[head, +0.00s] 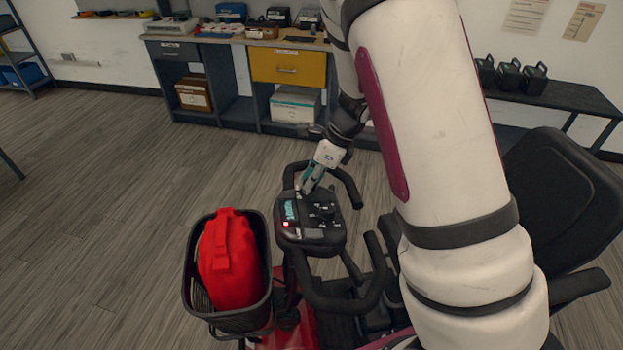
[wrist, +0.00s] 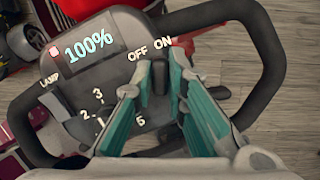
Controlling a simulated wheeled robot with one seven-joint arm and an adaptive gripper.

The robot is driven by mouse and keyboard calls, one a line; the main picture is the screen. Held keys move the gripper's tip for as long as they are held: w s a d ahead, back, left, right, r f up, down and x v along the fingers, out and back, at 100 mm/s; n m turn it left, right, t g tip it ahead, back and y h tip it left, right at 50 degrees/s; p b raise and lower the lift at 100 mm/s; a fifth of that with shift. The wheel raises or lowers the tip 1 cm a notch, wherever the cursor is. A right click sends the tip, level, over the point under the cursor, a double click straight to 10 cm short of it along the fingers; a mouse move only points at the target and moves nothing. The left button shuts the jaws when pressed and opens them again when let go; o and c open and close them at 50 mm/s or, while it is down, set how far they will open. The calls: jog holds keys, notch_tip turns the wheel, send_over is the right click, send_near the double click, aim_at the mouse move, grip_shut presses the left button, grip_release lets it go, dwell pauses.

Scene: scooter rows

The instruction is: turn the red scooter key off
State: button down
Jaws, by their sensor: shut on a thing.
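The red scooter (head: 290,325) stands in front of me, with its dark console (head: 310,235) between black handlebar loops. In the wrist view the console (wrist: 75,85) shows a lit "100%" display (wrist: 88,46) and a lit red lamp (wrist: 53,52). The dark key (wrist: 160,78) stands by the printed words OFF and ON. My gripper (wrist: 159,66) has its teal-lined fingers on either side of the key and is shut on it. The key's base is partly hidden, and I cannot tell exactly which word it points to. The head view shows my gripper (head: 304,186) low over the console.
A black basket (head: 233,322) with a red bag (head: 228,262) hangs at the scooter's front. A black seat (head: 565,200) is at the right. A workbench (head: 213,39) with a yellow drawer stands behind. The wooden floor at left is clear.

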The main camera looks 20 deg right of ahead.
jog(key=n+g+b, duration=0.1)
jog(key=n, duration=0.4)
jog(key=shift+w+y+b, duration=0.1)
jog(key=shift+y+b, duration=0.2)
jog(key=n+g, duration=0.1)
jog(key=n, duration=0.2)
jog(key=n+b, duration=0.1)
jog(key=n, duration=0.1)
jog(key=shift+n+g, duration=0.4)
jog(key=c, duration=1.6)
grip_release()
jog(key=shift+r, duration=0.1)
jog(key=v, duration=1.1)
jog(key=shift+r, duration=0.4)
